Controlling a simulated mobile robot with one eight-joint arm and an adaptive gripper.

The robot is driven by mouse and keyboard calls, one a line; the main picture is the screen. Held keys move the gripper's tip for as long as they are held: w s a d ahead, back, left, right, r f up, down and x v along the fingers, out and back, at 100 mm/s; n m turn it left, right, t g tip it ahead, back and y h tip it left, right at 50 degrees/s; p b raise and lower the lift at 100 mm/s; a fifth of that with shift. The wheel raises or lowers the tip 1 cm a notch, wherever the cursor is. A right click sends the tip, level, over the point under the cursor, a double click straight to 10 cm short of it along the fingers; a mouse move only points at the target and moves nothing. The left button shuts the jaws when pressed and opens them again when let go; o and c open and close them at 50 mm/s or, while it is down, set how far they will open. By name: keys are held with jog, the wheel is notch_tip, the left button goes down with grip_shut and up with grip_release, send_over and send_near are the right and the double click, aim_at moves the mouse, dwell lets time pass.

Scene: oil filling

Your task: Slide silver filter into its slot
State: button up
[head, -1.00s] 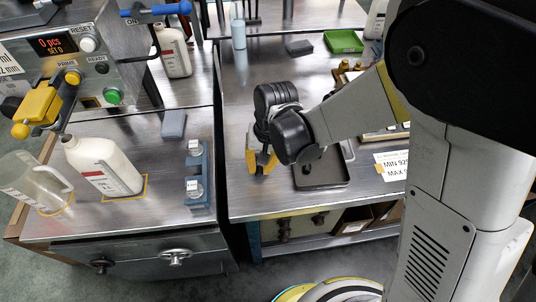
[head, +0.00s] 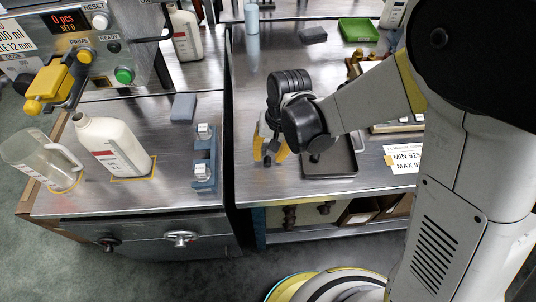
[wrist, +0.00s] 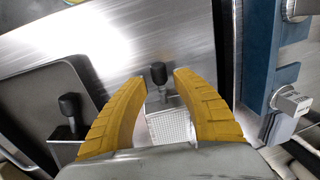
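The silver filter (wrist: 170,126) is a bright mesh block with a black knob on top. In the wrist view it sits between the yellow fingers of my gripper (wrist: 160,77), with the knob at the fingertips and bare table behind it. Finger contact is partly unclear, but the filter is clear of the tray. In the head view my gripper (head: 270,152) is just left of the dark tray (head: 345,168), and the filter is largely hidden. The blue slotted rack (head: 205,160) stands to the left on the other bench; it also shows in the wrist view (wrist: 262,55).
A second black-knobbed filter (wrist: 70,108) stands in the tray. The rack carries silver labelled fittings (wrist: 292,103). A gap separates the benches.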

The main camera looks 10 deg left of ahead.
notch_tip(320, 180, up, 9)
jog(key=d+p, duration=0.1)
jog(key=p, duration=0.3)
jog(key=s+d+r+t, duration=0.2)
jog(key=d+r, duration=0.3)
jog(key=d, duration=0.3)
jog(key=s+d+r+m+t+h, duration=0.1)
jog(key=s+d+r+t, duration=0.1)
jog(key=d+r, duration=0.3)
jog(key=s+d+r+t, duration=0.2)
jog(key=d+r, duration=0.3)
jog(key=d, duration=0.6)
jog(key=shift+s+d+r+m+t+h, duration=0.2)
jog(key=shift+m+t+h, duration=0.2)
jog(key=shift+t, duration=0.3)
jog(key=shift+w+f, duration=0.1)
